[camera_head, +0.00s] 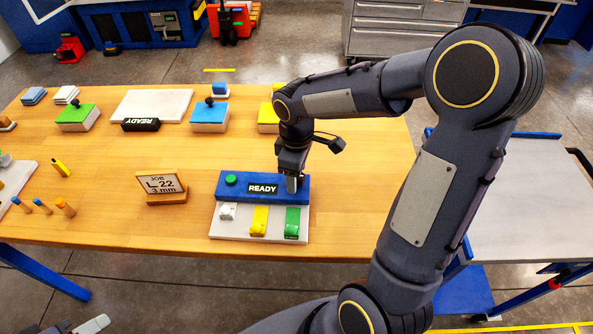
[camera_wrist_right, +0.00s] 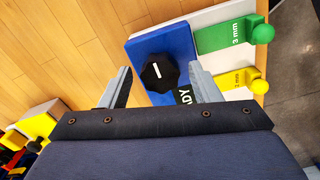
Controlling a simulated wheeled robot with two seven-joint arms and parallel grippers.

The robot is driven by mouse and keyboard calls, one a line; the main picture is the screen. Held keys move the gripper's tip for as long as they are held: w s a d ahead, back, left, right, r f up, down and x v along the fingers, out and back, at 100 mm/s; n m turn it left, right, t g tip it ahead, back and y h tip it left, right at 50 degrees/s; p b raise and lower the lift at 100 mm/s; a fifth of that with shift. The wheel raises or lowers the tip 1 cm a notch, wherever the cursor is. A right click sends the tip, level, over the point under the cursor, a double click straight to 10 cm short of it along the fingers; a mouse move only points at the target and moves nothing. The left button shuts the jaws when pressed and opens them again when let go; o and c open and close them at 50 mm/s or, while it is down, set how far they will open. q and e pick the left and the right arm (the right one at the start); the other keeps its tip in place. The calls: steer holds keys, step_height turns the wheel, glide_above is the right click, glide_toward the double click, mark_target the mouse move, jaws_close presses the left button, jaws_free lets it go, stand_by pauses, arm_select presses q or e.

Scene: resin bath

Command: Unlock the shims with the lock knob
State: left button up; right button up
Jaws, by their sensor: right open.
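The black lock knob (camera_wrist_right: 158,73) has a short white line and sits on the blue bar (camera_wrist_right: 150,40) of the shim holder. In the head view my right gripper (camera_head: 292,182) is over the bar's right end and hides the knob. The green 3 mm shim (camera_wrist_right: 228,36), yellow 2 mm shim (camera_wrist_right: 240,82) and white shim (camera_head: 228,212) lie in the holder's slots. A grey part, possibly my left gripper (camera_head: 92,325), shows at the lower left.
The bar has a green button (camera_head: 231,180) and a READY label (camera_head: 262,189). A job card (camera_head: 162,186) reads L 22, 3 mm. Blocks with knobs, green (camera_head: 77,117) and blue (camera_head: 210,117), stand farther back. Table between card and holder is clear.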

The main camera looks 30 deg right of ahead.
step_height(320, 180, up, 8)
steer(key=shift+f, duration=0.1)
stand_by(0.4)
stand_by(0.4)
steer(key=s+a+m+t+y, duration=0.2)
steer(key=s+m, duration=0.3)
steer(key=s, duration=0.3)
steer(key=s+a+m+t+y, duration=0.1)
steer(key=s+a+m+t, duration=0.1)
steer(key=s+m, duration=0.3)
steer(key=s+t, duration=0.1)
steer(key=s, duration=0.3)
steer(key=shift+r+t+y, duration=0.3)
steer(key=shift+r+y, duration=0.05)
steer(key=shift+y, duration=0.05)
